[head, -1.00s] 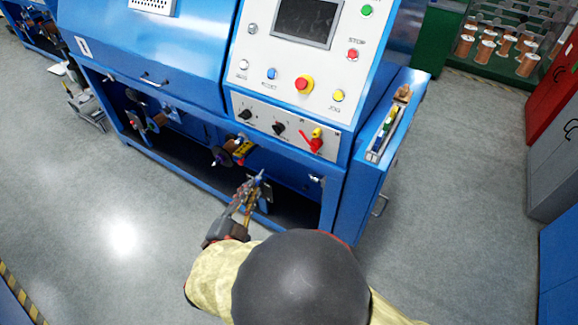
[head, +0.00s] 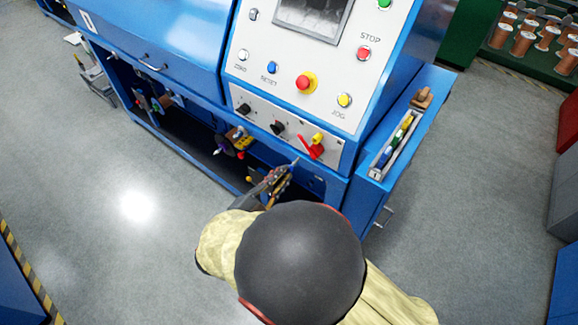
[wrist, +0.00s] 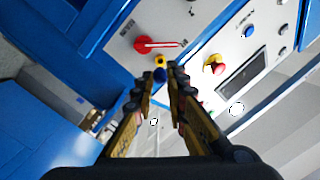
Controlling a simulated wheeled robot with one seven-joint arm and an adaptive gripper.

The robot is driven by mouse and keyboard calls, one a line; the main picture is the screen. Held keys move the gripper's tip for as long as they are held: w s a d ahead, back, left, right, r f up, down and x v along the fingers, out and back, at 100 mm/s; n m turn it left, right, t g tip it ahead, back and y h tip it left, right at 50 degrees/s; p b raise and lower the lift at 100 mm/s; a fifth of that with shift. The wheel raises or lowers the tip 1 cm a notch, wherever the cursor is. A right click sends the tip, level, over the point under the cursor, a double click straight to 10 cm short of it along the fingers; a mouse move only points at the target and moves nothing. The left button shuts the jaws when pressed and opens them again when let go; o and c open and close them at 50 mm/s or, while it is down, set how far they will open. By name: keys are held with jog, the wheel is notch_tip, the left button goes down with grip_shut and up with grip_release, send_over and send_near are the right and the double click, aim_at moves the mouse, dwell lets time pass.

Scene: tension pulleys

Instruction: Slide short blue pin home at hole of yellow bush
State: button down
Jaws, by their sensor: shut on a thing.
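My gripper (head: 290,168) is in front of the lower opening of the blue machine, below the red switch. Its fingers are closed on the short blue pin (wrist: 160,75), whose blue end shows between the fingertips in the wrist view. In the head view a small blue tip (head: 295,161) stands out from the fingers. A yellow part (head: 238,134) sits by the pulleys in the opening, to the left of my gripper; it may carry the yellow bush, but I cannot make out a hole. The pin is apart from that yellow part.
A red switch (head: 311,148) with a yellow piece is on the panel just above my gripper. A tray (head: 378,171) with coloured parts lies on the blue side cabinet at right. The opening's frame is close by.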

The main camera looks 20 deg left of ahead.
aim_at(298, 160)
jog(key=shift+d+r+b+x, duration=0.15)
jog(key=shift+b+x, duration=0.05)
jog(key=shift+x, duration=1.5)
jog(key=shift+d+r+b+x, duration=0.1)
jog(key=shift+r+b+x, duration=0.05)
jog(key=shift+x, duration=1.55)
jog(key=shift+x, duration=1.45)
jog(key=shift+w+d+r, duration=0.1)
jog(key=shift+d+r, duration=0.05)
jog(key=shift+d, duration=0.05)
jog(key=shift+w, duration=0.15)
jog(key=c, duration=1.7)
grip_release()
